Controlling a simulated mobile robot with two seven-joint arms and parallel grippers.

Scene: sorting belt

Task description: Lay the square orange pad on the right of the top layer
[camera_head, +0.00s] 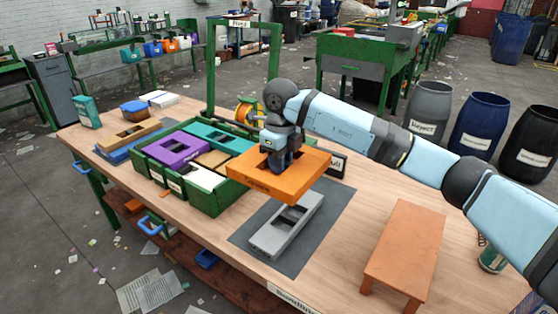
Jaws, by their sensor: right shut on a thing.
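My right gripper (279,160) is shut on the square orange pad (307,172) and holds it level, by its middle opening. The pad hangs in the air over the back end of a long grey block (272,240). The grey block lies on a dark mat (318,236), and the pad hides its far end. I cannot tell the gap between pad and block. My left gripper is out of view.
A green crate (222,199) left of the mat holds purple (167,152), teal (232,138), white and brown pieces. A low orange-brown stand (408,240) is at the right, with bare table between it and the mat. A black sign (338,165) stands behind the pad.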

